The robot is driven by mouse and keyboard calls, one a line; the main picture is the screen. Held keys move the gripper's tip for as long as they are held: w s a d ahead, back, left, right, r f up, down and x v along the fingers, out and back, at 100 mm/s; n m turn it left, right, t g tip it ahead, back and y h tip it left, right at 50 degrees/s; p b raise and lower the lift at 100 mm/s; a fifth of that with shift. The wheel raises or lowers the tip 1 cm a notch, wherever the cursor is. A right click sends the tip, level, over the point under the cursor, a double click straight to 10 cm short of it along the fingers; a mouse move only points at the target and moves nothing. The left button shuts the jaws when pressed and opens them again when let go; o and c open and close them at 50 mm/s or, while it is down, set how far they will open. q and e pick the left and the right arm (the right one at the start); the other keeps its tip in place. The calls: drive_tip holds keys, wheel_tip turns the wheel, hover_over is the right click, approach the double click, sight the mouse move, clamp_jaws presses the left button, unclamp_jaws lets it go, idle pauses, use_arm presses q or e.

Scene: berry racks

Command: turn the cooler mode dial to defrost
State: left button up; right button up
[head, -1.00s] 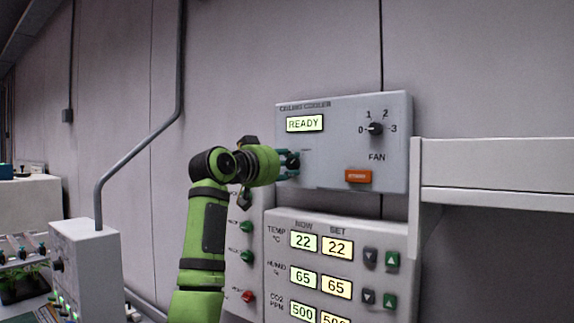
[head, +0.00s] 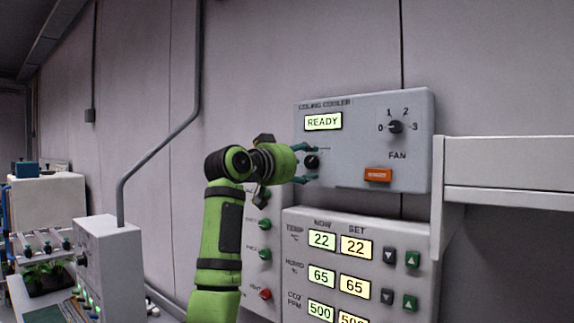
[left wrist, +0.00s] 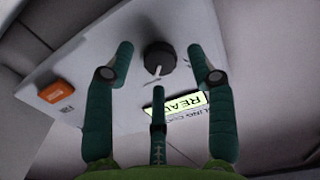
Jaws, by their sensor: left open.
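The ceiling cooler panel (head: 345,160) is a grey wall box with a lit display (head: 323,122) reading READY. Its black mode dial (head: 311,162) is at the lower left, partly behind my left gripper's fingers. My left gripper (head: 306,164) is open, its teal fingers spread above and below the dial. In the left wrist view the dial (left wrist: 160,56) lies between the spread fingertips of the gripper (left wrist: 160,62), with a visible gap on both sides. The dial's white pointer points down in that view. I cannot read its mode labels. My right gripper does not show.
The same panel has a fan dial (head: 395,127) pointing near 0 and an orange button (head: 378,174). A climate control panel (head: 375,245) with number displays and arrow buttons is just below. A white shelf (head: 505,188) juts out at right.

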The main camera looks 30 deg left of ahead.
use_arm(q)
drive_tip(key=s+a, duration=0.1)
drive_tip(key=s, duration=1)
drive_tip(key=shift+a, duration=0.3)
